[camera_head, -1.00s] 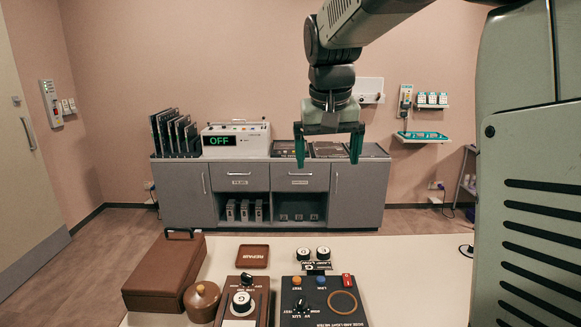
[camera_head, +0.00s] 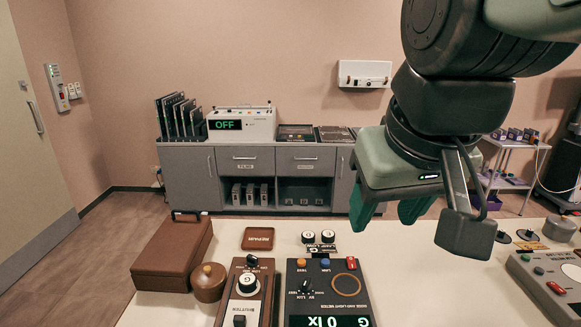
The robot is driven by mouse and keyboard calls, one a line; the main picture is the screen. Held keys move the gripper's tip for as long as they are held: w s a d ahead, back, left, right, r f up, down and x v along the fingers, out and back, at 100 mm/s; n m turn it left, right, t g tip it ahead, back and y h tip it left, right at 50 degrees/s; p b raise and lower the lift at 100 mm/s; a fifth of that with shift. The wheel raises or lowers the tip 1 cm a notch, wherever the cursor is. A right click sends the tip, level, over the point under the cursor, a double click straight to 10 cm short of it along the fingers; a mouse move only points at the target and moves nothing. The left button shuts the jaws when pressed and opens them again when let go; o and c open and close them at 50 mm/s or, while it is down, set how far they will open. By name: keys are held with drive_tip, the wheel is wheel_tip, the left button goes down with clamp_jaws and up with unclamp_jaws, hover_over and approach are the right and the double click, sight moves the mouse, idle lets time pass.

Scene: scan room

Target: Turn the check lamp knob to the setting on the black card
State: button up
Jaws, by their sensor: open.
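A brown box (camera_head: 225,313) on the table carries a white-and-black knob (camera_head: 247,284) with a small black knob behind it; its lettering is too small to read surely. A dark light meter (camera_head: 300,283) stands to its right, its green display reading "G 0 lx". Behind the meter are two round black-and-white pieces (camera_head: 308,237) with letters, and a small black card (camera_head: 322,250) with pale print that I cannot read fully. I cannot tell surely which knob is the check lamp's. My gripper (camera_head: 388,211) is open and empty, its teal fingers above the table's back part, right of the card.
A brown case (camera_head: 172,258), a round lidded pot (camera_head: 208,284) and a brown "REPAIR" tray (camera_head: 258,239) stand at left. A grey device (camera_head: 545,285) with buttons sits at right. The tabletop (camera_head: 430,285) between meter and grey device is clear. A grey cabinet (camera_head: 245,185) stands behind.

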drive_tip(key=w+a+n, duration=0.1)
drive_tip(key=w, duration=0.3)
drive_tip(key=w+a+n+g, duration=0.1)
drive_tip(key=w, duration=0.3)
drive_tip(key=w+a, duration=0.2)
drive_tip(key=w, duration=0.2)
drive_tip(key=shift+a+r+n, duration=0.1)
drive_tip(key=shift+r+n, duration=0.1)
drive_tip(key=shift+n, duration=0.2)
drive_tip(key=shift+c, duration=0.6)
drive_tip(key=n+g, duration=0.4)
drive_tip(key=n, duration=0.4)
hover_over(252, 256)
wheel_tip(252, 256, down, 28)
drive_tip(key=r, duration=0.1)
wheel_tip(252, 256, down, 12)
drive_tip(key=shift+s+r, duration=0.1)
drive_tip(key=shift+r, duration=0.1)
clamp_jaws()
